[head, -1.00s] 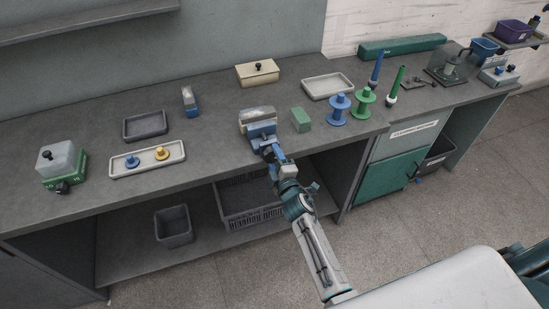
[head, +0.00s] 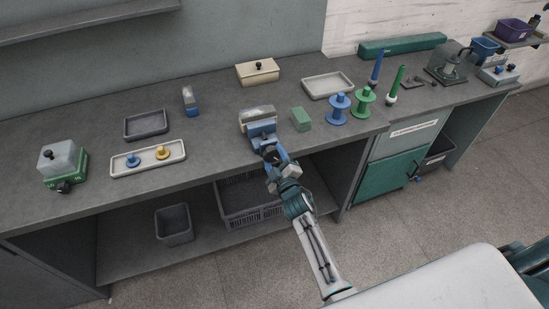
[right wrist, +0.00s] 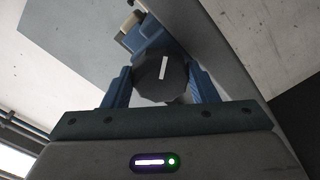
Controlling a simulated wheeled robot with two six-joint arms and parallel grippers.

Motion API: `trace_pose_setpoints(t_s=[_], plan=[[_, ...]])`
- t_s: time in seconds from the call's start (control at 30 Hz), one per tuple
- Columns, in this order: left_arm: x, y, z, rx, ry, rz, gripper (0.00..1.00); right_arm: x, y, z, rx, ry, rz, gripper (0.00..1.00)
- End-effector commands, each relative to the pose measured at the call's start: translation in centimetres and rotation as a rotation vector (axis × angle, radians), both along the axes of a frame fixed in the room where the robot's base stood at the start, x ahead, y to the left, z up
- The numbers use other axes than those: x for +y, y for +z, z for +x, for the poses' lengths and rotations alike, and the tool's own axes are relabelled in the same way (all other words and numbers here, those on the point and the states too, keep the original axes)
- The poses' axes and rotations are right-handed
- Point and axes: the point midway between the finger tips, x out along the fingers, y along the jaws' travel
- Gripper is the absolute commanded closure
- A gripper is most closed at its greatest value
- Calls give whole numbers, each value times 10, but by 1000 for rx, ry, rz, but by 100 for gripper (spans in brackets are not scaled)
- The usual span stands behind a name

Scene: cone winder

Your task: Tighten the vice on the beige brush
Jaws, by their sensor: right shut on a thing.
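The blue vice (head: 262,129) stands at the front edge of the bench in the head view. The beige brush (head: 250,115), with a pale top, sits at the vice, behind its blue front part. Whether the jaws press on it cannot be told. My right gripper (head: 267,147) is at the front of the vice. In the right wrist view its two blue fingers (right wrist: 160,82) are shut on the vice's dark round knob (right wrist: 150,84), which has a white line on its face. The blue vice body (right wrist: 148,38) shows behind the knob. My left gripper is not in view.
A green block (head: 301,119) stands right of the vice, with blue (head: 338,108) and green (head: 363,103) spools beyond. A long pale tray (head: 148,158) lies to the left. A grey crate (head: 240,203) is on the shelf below. The bench between the tray and vice is clear.

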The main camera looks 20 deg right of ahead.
Motion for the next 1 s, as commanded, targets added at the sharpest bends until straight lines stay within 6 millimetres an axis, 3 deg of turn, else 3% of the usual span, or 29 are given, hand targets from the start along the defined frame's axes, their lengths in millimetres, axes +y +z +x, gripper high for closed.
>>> trace_pose_setpoints(t_s=[0.2, 0.23, 0.33, 0.73, 1.0], plan=[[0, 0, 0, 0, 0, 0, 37, 0, -1, 0, 2, 0, -1, 70], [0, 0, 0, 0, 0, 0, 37, 0, -1, 0, 3, 0, -1, 45], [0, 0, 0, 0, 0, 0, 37, 0, -1, 0, 1, 0, -1, 26], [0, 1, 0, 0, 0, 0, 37, 0, -1, -8, 1, 0, -1, 25], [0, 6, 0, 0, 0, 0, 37, -2, -1, -57, 3, 0, -2, 25]])
